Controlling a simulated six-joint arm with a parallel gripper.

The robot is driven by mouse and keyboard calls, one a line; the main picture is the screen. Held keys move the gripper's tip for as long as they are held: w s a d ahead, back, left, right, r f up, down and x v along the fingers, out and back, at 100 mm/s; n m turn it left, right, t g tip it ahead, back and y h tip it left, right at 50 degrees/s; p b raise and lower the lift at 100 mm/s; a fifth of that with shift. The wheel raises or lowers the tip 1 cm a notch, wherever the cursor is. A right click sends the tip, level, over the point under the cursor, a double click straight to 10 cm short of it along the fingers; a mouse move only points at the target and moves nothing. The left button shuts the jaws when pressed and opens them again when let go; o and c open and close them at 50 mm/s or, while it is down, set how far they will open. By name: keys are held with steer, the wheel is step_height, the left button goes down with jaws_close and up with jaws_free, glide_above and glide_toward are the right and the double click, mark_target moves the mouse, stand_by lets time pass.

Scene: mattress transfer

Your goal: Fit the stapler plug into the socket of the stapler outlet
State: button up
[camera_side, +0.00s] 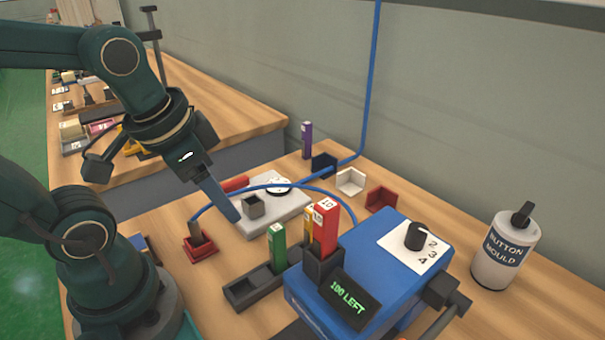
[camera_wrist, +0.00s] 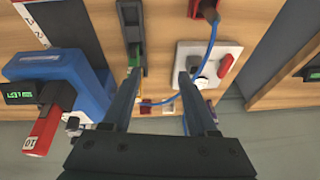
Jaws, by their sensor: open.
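In the wrist view the red holder (camera_wrist: 207,10) is at the top edge. The likely stapler outlet (camera_side: 283,222) is a white plate with a dark square socket block (camera_side: 253,207), a red switch and a round dial. It also shows in the wrist view (camera_wrist: 205,52). My gripper (camera_wrist: 158,68) is open and empty. In the side view one finger (camera_side: 220,200) shows beside the socket block, apart from the plug; the other is hidden.
A green stick (camera_side: 278,246) stands in a dark rack. The blue cable (camera_side: 325,189) arches over the plate. A bottle (camera_side: 505,252) and several small coloured corner blocks stand farther right.

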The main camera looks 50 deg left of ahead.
mark_target(192, 220)
steer(key=a+f+n+g, duration=0.1)
steer(key=a, duration=0.2)
steer(key=s+a+f+n+g, duration=0.1)
steer(key=a+f+n, duration=0.1)
steer(key=a, duration=0.1)
steer(key=s+a+f+n+g, duration=0.1)
steer(key=a+f+g, duration=0.1)
steer(key=a, duration=0.1)
steer(key=shift+s+f+n+h, duration=0.1)
steer(key=shift+s+n+h, duration=0.15)
steer(key=shift+n+h, duration=0.05)
steer(key=shift+f, duration=2.5)
jaws_close()
